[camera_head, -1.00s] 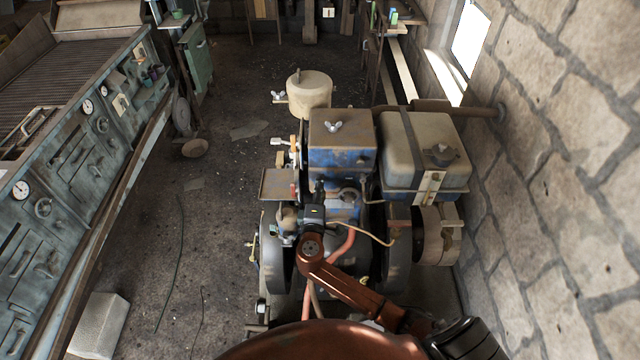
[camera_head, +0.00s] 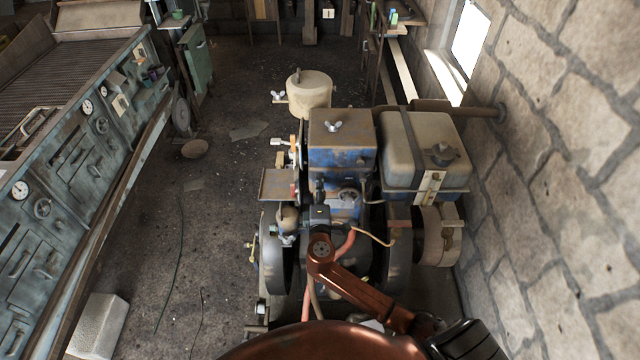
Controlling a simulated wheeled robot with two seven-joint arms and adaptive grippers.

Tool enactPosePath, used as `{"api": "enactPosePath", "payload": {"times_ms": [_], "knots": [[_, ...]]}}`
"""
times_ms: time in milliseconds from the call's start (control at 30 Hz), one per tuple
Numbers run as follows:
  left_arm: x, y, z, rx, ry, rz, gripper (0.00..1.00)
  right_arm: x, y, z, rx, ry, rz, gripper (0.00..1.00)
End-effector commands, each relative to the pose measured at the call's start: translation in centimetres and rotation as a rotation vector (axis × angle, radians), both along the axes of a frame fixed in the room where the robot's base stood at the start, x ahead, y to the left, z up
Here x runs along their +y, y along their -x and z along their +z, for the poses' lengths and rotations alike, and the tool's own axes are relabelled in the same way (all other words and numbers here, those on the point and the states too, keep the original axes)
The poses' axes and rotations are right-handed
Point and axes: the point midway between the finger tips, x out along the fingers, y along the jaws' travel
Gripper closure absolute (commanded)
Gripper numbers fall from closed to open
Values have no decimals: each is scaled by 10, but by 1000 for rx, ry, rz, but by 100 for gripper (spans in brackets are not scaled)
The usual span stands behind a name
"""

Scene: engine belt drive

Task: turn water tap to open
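The engine (camera_head: 342,157) stands right of the middle, with blue and tan boxes on top. No part is plain enough to name surely as the water tap. Small fittings sit along its left side: a red-tipped one (camera_head: 294,190) by a flat plate and an orange-and-white one (camera_head: 293,144) farther back. My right gripper (camera_head: 319,188) is over the engine's near middle, just right of the red-tipped fitting. Its fingers are small and dark against the engine, so opening and contact cannot be made out. My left gripper is out of view.
A tan tank (camera_head: 420,148) sits at the engine's right, close to the stone wall (camera_head: 560,190). Large flywheels flank the near end. A grey control cabinet (camera_head: 70,190) stands left; floor between is mostly open.

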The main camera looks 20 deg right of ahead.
Motion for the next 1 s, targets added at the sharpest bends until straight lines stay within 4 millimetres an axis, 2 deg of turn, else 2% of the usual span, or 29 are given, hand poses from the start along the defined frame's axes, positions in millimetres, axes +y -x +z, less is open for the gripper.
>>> {"api": "enactPosePath", "payload": {"times_ms": [167, 267, 700, 833, 1000], "knots": [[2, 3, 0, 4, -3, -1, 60, 1, 2, 0, 0, -1, 0, 81], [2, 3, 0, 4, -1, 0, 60, 5, 10, -1, 0, -2, 0, 81], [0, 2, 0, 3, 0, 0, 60, 40, 87, -1, 2, -3, -1, 81], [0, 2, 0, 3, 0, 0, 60, 46, 101, 0, 2, -1, -1, 81], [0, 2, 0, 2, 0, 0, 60, 50, 109, 0, 0, 0, 0, 81]]}}
